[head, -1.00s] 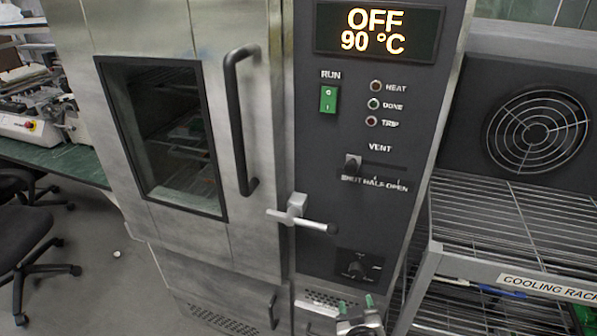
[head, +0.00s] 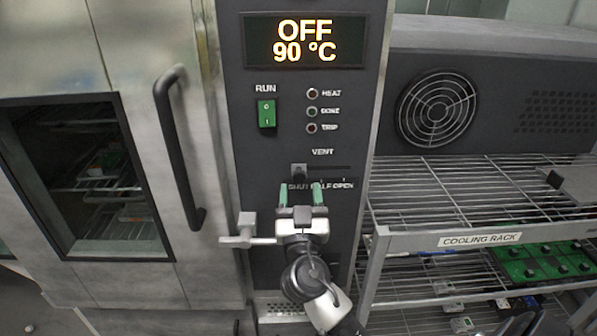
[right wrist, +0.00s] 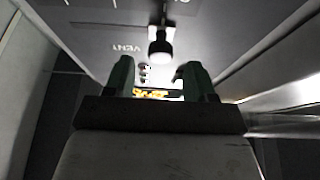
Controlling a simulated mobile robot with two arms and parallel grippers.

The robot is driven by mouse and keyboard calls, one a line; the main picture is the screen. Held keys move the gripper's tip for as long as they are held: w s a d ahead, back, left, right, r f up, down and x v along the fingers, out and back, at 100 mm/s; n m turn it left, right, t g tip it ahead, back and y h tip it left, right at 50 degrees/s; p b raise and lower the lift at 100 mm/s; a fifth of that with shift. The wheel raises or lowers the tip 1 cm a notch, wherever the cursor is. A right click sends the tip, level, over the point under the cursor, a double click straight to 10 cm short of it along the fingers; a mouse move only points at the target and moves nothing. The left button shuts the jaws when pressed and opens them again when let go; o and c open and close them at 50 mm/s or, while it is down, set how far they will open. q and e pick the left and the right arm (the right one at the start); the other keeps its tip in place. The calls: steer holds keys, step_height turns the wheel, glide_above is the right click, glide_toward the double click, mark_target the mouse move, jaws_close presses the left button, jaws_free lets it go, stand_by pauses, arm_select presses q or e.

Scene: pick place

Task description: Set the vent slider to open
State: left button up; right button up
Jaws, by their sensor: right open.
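The vent slider (head: 298,172) is a small dark knob on the oven's black control panel, under the word VENT. It sits at the left end of its slot, over the SHUT mark; the slot runs right toward OPEN. My right gripper (head: 302,194) is open and empty, its two green-tipped fingers pointing up just below the slider and covering part of the SHUT HALF OPEN lettering. In the right wrist view the slider knob (right wrist: 160,46) shows beyond the fingers, roughly centred between them and apart from them. My left gripper is not in view.
The oven door handle (head: 180,150) and a grey latch lever (head: 243,232) stick out left of my right gripper. A green RUN switch (head: 266,113) and a lit display (head: 304,40) reading OFF 90 °C are above. The cooling rack (head: 480,239) stands at right.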

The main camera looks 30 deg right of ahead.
mark_target(299, 174)
steer(key=shift+p+x, duration=0.4)
steer(key=shift+x, duration=1.05)
steer(key=shift+c, duration=0.4)
jaws_close()
steer(key=shift+s+f, duration=0.1)
